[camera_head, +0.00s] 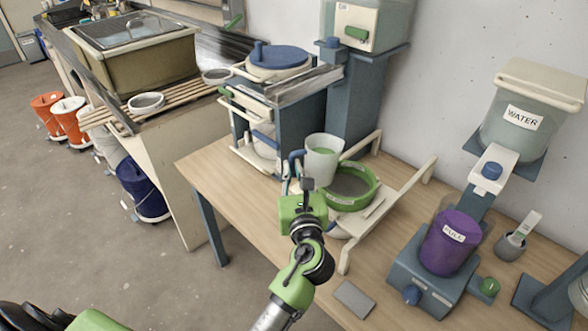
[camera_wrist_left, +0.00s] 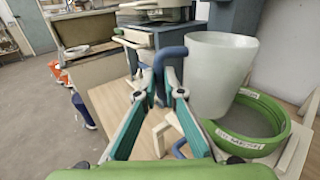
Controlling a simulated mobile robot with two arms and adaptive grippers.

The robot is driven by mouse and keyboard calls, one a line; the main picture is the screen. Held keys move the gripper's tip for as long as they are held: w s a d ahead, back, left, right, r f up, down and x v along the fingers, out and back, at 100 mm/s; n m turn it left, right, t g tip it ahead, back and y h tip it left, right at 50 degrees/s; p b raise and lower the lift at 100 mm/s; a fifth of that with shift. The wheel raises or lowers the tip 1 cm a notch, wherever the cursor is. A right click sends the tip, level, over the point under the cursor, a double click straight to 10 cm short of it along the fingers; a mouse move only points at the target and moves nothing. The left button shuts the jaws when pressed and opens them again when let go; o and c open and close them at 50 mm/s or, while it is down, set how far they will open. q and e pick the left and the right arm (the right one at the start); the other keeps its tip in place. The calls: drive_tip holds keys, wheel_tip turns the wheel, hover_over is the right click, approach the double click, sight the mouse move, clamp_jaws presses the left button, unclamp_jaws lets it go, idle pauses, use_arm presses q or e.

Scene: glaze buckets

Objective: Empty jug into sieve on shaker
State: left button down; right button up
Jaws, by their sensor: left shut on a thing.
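The jug (camera_head: 323,163) is a pale, tapered vessel with a blue handle (camera_wrist_left: 172,52). My left gripper (camera_head: 296,182) is shut on this handle, and its fingers (camera_wrist_left: 168,88) show closely in the left wrist view. The jug stands about upright at the left edge of the green sieve (camera_head: 368,196), overlapping it in the picture. The sieve, with its grey mesh, sits on the shaker's cream frame (camera_head: 398,199). The jug (camera_wrist_left: 217,75) hides part of the sieve (camera_wrist_left: 278,140) in the wrist view. The jug's contents are not clear. My right gripper is not in view.
A purple bucket (camera_head: 447,243) on a blue-grey stand and a WATER tank (camera_head: 520,120) are at the right. A blue-grey rack (camera_head: 291,125) stands behind the jug. A grey slab (camera_head: 354,299) lies near the table's front edge. The table's left front is clear.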

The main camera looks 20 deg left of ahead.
sight(292, 158)
use_arm(q)
wheel_tip(292, 158, up, 2)
drive_tip(key=shift+s+a+r+m+p, duration=0.15)
drive_tip(key=shift+m+p, duration=0.45)
drive_tip(key=shift+p, duration=0.4)
drive_tip(key=r+m+p, duration=0.2)
drive_tip(key=p, duration=0.1)
drive_tip(key=m+p, duration=0.1)
drive_tip(key=p, duration=0.2)
drive_tip(key=shift+r+m+g+p, duration=0.1)
drive_tip(key=shift+m+g+p, duration=0.2)
drive_tip(key=shift+g+p, duration=0.1)
drive_tip(key=shift+f, duration=0.25)
